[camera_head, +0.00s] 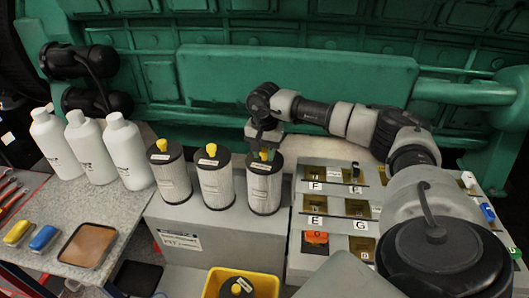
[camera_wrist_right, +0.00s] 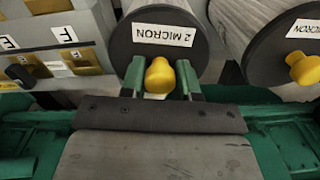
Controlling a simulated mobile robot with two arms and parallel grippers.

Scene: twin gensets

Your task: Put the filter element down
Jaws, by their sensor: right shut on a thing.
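The filter element (camera_head: 264,188) is a pale pleated cylinder with a black top cap and a yellow knob. It stands upright at the right end of a row of three on a grey block (camera_head: 205,240), and its base appears to touch the block. My right gripper (camera_head: 266,154) reaches down from above and is shut on its yellow knob. In the wrist view the green fingers (camera_wrist_right: 160,80) sit on both sides of the knob (camera_wrist_right: 159,75), and the cap label reads "2 MICRON". Two similar filter elements (camera_head: 216,177) (camera_head: 170,172) stand to the left. My left gripper is not in view.
A yellow bin (camera_head: 268,283) with another black-capped element is at the bottom. White bottles (camera_head: 125,150) stand at the left. A panel with lettered brass plates (camera_head: 330,206) is at the right. Green machinery (camera_head: 300,75) rises close behind.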

